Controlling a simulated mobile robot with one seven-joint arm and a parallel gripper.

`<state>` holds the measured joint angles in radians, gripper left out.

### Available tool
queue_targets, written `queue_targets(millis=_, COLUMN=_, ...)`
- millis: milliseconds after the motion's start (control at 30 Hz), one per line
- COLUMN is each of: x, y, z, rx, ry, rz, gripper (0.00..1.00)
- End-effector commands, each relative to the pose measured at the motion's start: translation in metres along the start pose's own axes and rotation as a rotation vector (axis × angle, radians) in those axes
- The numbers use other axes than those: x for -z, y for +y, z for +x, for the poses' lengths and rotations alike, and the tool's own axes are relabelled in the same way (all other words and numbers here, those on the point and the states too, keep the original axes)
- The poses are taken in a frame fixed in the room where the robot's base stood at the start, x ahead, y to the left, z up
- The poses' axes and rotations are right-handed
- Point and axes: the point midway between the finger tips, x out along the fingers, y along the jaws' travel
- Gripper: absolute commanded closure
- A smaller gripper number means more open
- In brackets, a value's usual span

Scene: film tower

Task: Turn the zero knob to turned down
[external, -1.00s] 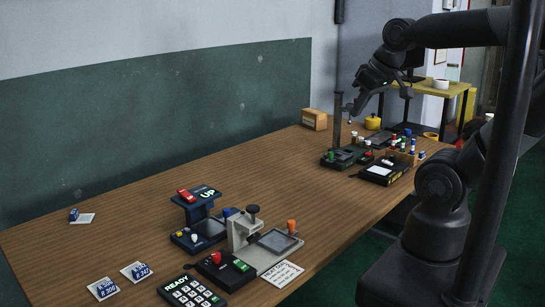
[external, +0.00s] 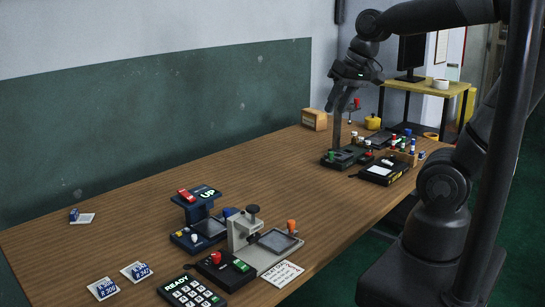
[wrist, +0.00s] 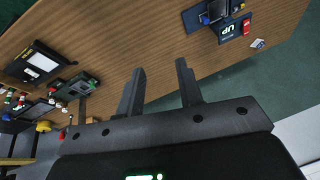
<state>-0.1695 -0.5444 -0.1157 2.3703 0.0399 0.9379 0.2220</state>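Several knobs show, but no label tells me which is the zero knob. In the wrist view this device (wrist: 84,86) lies left of my fingers. The grey device (external: 277,241) nearer the camera has an orange knob (external: 291,226) and a black top knob (external: 253,209). My gripper (external: 338,104) is high near the column's top. In the wrist view my gripper (wrist: 160,66) is open and empty, above bare wood.
A blue device (external: 203,213) with an "UP" display, a keypad (external: 190,292) and a red-buttoned box (external: 223,269) stand in the near half. A black box (external: 383,170) and small bottles (external: 408,146) crowd the far right. The table's middle (external: 270,175) is clear.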

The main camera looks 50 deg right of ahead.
Motion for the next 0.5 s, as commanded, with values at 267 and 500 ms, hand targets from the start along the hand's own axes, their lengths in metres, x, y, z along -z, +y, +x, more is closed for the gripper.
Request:
queue_targets(millis=267, x=0.049, y=-0.044, z=0.043, rx=0.004, ry=-0.181, rz=0.254, gripper=0.65)
queue_targets(millis=500, x=0.079, y=-0.088, z=0.092, rx=-0.086, ry=-0.285, rz=0.463, gripper=0.65)
